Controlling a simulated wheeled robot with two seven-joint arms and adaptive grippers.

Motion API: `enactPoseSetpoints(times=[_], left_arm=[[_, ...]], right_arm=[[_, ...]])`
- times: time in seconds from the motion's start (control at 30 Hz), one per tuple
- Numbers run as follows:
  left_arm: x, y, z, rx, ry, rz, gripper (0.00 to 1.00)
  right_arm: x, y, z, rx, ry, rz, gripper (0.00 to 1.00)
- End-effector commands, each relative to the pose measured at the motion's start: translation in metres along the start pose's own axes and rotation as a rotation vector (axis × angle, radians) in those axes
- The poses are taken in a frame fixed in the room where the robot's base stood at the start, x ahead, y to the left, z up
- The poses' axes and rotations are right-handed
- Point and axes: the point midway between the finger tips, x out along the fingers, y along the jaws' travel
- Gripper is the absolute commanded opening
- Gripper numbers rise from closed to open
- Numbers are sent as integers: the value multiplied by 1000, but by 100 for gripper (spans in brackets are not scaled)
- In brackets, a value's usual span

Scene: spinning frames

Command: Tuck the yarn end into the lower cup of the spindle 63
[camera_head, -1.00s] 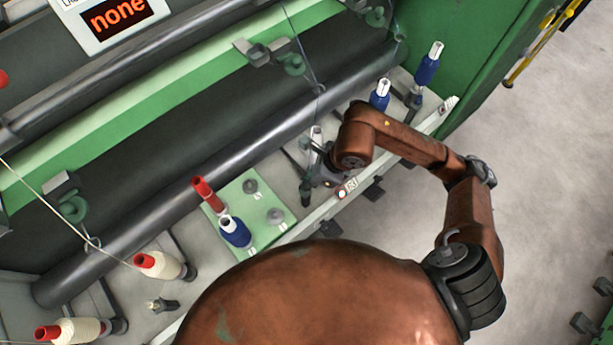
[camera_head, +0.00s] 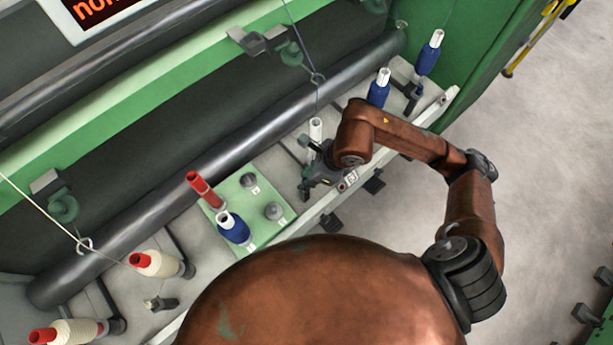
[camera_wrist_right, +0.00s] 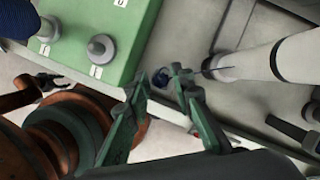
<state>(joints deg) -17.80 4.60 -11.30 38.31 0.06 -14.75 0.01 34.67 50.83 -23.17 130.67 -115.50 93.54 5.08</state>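A bare white tube (camera_head: 316,130) stands on the spindle beside my right gripper; I take it for spindle 63, but the small label (camera_head: 351,177) is hard to read. The tube fills the upper right of the right wrist view (camera_wrist_right: 265,62). My right gripper (camera_wrist_right: 158,78) has its two green fingers apart, left of the tube's lower end. A thin dark line, apparently yarn, runs from the right fingertip to the tube. In the head view the right gripper (camera_head: 308,184) is low at the rail. My left gripper is not in view.
Left of the gripper, a green plate (camera_head: 261,205) carries grey pegs, a red tube (camera_head: 203,188) and a blue bobbin (camera_head: 233,228). Blue bobbins (camera_head: 379,88) stand to the right. A long grey roller (camera_head: 215,160) runs behind. A white rail edges the front.

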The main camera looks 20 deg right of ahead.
Motion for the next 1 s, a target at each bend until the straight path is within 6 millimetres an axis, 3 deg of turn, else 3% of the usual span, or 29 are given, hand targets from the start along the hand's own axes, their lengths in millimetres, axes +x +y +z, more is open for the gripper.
enactPoseSetpoints(times=[0.13, 0.47, 0.57, 1.0], left_arm=[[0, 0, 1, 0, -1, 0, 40], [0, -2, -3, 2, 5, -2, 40], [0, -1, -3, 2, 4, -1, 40], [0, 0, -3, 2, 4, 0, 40]], right_arm=[[0, 0, 0, 0, 0, 0, 32], [-5, -1, 0, 0, 0, -1, 32], [-17, -2, 0, 0, 0, -4, 32], [-102, -1, 0, 0, 0, -3, 32]])
